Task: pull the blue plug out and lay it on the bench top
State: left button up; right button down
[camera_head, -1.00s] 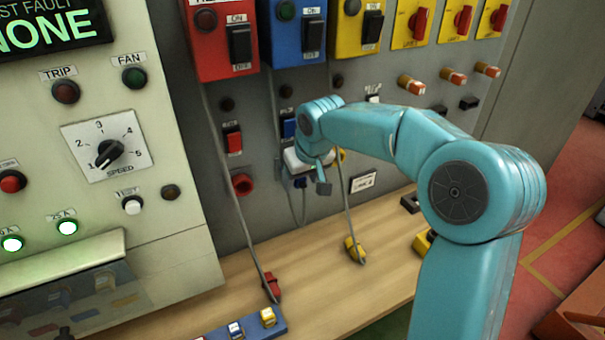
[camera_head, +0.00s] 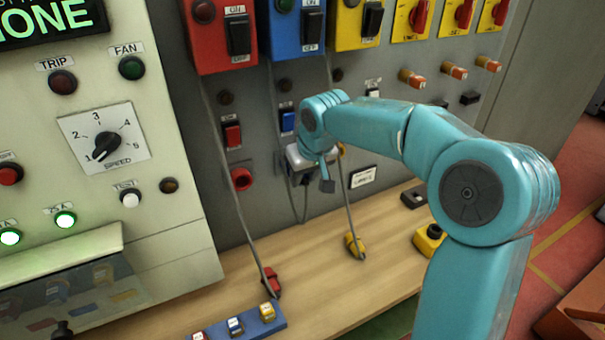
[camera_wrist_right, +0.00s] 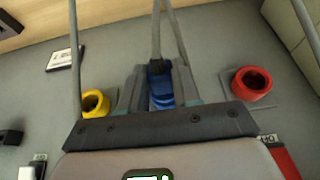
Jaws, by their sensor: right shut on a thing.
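The blue plug (camera_wrist_right: 161,92) sits between the fingers of my right gripper (camera_wrist_right: 158,78) in the right wrist view, with its grey cord trailing away. In the head view my right gripper (camera_head: 306,180) is at the grey panel, between the red socket (camera_head: 241,179) and the yellow socket (camera_head: 341,149). It is shut on the plug, which it mostly hides there. The blue socket is hidden behind the gripper and plug, so I cannot tell whether the plug is still seated. The wooden bench top (camera_head: 315,265) lies below. My left gripper is not in view.
A red plug (camera_head: 271,282) and a yellow plug (camera_head: 354,246) lie on the bench, their cords running up to the panel. A blue strip with small labelled pieces (camera_head: 237,326) is at the front edge. A yellow box with a black button (camera_head: 430,238) stands at the right.

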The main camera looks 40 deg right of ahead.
jog(key=shift+s+a+f+b, duration=0.1)
jog(key=shift+s+f+b, duration=0.05)
jog(key=shift+s+b, duration=0.15)
jog(key=s+b, duration=0.1)
jog(key=s+a+b, duration=0.1)
jog(key=s, duration=0.1)
jog(key=shift+s+a, duration=0.1)
jog(key=shift+s, duration=0.2)
dwell(0.4)
jog(key=s, duration=0.2)
jog(key=s+a+b, duration=0.1)
jog(key=shift+s+a+b, duration=0.1)
jog(key=shift+s+b, duration=0.2)
jog(key=shift+s, duration=0.1)
